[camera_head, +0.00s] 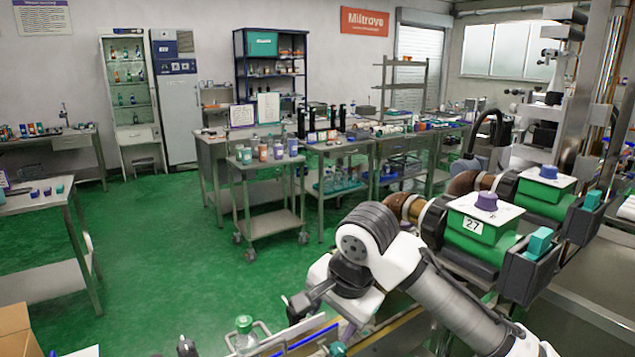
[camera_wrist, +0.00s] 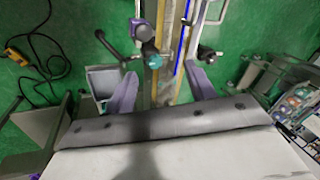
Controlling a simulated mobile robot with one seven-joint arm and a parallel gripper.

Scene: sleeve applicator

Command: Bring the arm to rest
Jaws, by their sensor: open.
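My gripper (camera_wrist: 161,70) shows in the wrist view as two purple fingers set wide apart, with nothing held between them. The wrist camera looks down on a narrow conveyor-like rail (camera_wrist: 167,90) with a blue strip, below and between the fingers. A teal-topped item (camera_wrist: 154,60) shows on that line between the fingers; whether the fingers are near its height I cannot tell. In the head view my white and grey arm bends at lower centre and right, above the line. The fingers are not clear in that view.
A clear bottle with a green cap (camera_head: 244,325) stands at the bottom. A trolley (camera_head: 264,172) holds jars. Green floor at left centre is free.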

